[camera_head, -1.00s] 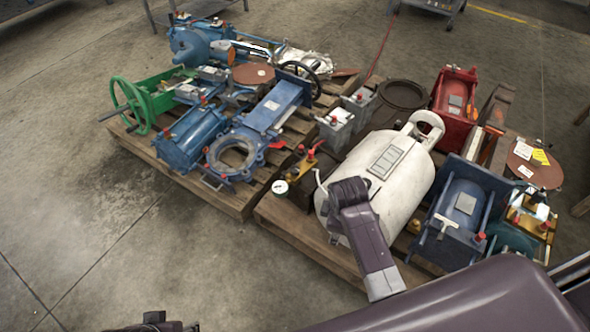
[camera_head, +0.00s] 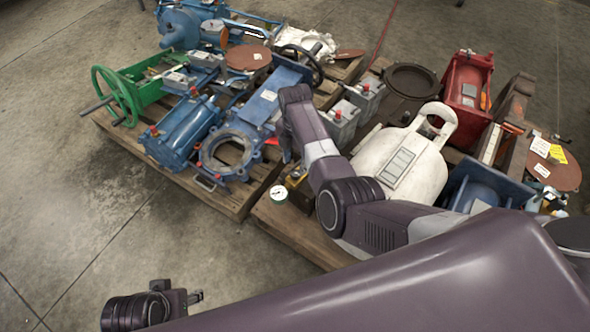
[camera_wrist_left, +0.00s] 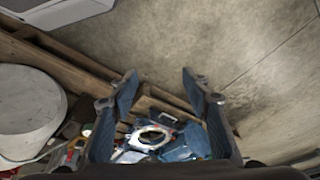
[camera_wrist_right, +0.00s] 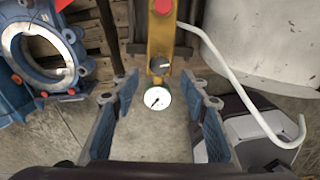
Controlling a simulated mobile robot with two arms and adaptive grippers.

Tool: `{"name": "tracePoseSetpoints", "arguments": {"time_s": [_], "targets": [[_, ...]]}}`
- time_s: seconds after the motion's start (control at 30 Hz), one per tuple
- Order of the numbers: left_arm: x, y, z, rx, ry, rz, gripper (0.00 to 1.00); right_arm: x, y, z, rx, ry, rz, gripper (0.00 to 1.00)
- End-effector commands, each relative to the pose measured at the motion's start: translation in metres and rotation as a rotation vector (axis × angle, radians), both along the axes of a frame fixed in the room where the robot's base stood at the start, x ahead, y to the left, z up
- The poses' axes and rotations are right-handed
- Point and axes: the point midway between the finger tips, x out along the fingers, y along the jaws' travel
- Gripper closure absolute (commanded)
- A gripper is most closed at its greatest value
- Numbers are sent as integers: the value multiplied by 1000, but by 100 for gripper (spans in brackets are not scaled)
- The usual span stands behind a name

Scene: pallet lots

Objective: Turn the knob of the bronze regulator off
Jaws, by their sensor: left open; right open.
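The bronze regulator (camera_wrist_right: 161,40) shows in the right wrist view as a narrow brass body with a dark round knob (camera_wrist_right: 160,65), a white-faced gauge (camera_wrist_right: 157,98) and a red cap. My right gripper (camera_wrist_right: 160,86) is open and empty; knob and gauge appear between its fingers, and I cannot tell how far beyond the tips they are.
A white tank (camera_head: 412,160) stands right of the regulator. A bent white handle (camera_wrist_right: 245,95) runs close beside it in the right wrist view. A blue flanged valve (camera_head: 228,152) lies to the left, with grey boxes (camera_head: 345,115) behind. The floor at left is clear.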

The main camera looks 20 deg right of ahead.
Motion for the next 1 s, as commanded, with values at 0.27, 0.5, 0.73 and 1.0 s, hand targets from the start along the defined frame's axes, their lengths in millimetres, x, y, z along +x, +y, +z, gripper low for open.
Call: {"name": "tracePoseSetpoints", "arguments": {"time_s": [0.27, 0.5, 0.73, 1.0], "targets": [[-9, 2, 44, -1, -26, 4, 56, 0, 0, -29, 1, 1, -1, 59], [-13, 3, 43, -1, -29, 3, 56, 0, 0, -52, 0, -1, -1, 59], [-13, 3, 44, 0, -30, 4, 56, 0, 0, -55, 0, -1, -2, 59], [-13, 3, 44, 0, -31, 4, 56, 0, 0, -55, 1, -1, -2, 73]]}}
